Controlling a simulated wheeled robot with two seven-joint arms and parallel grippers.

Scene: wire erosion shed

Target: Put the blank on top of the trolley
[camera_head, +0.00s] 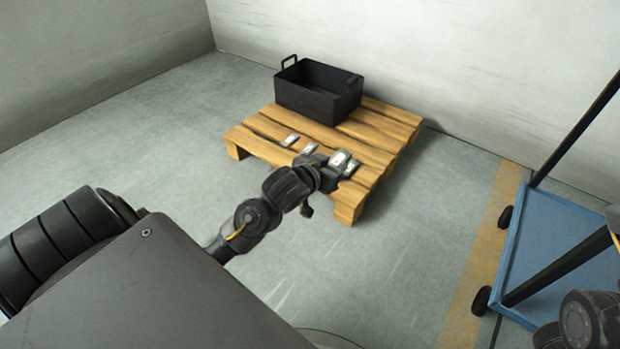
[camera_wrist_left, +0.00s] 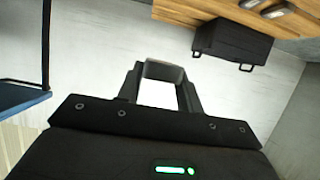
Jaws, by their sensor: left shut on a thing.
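My left gripper (camera_head: 335,168) is shut on a pale metal blank (camera_head: 341,158) and appears in front of the pallet's near right side. The trolley (camera_head: 565,245) stands at the right of the head view, with a blue lower deck, dark posts and black castors. Its top is out of the frame. Part of the trolley (camera_wrist_left: 22,101) also shows at the left of the left wrist view. My right gripper is out of view.
A wooden pallet (camera_head: 385,127) lies on the grey floor. A black handled crate (camera_head: 310,98) stands at its back. Two more pale blanks (camera_head: 290,140) (camera_head: 309,148) lie on its slats. Floor with a tan stripe (camera_head: 487,255) separates pallet and trolley.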

